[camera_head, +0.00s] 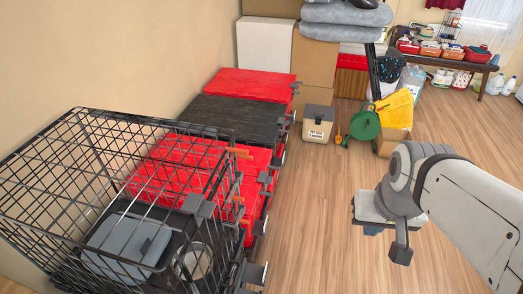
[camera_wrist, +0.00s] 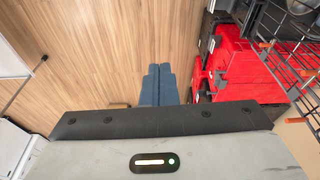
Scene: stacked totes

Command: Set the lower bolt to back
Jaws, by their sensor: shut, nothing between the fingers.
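A black wire crate (camera_head: 75,165) stands at the left. Small orange parts (camera_head: 240,153) show along its right-hand side, one higher and one lower (camera_head: 240,212). They may be bolts; they are too small to tell which is the lower one or how it is set. In the wrist view the crate wire (camera_wrist: 290,42) and orange-tipped parts (camera_wrist: 303,73) show at the right. My gripper (camera_head: 372,231) is over open floor, well right of the crate. Its blue fingers (camera_wrist: 157,85) are together and empty, touching nothing.
Red and black totes (camera_head: 237,118) stand along the wall beyond and beside the crate, with grey latches jutting rightward. A beige bin (camera_head: 317,123), a green reel (camera_head: 364,125) and boxes are at the back. The wooden floor between crate and arm is clear.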

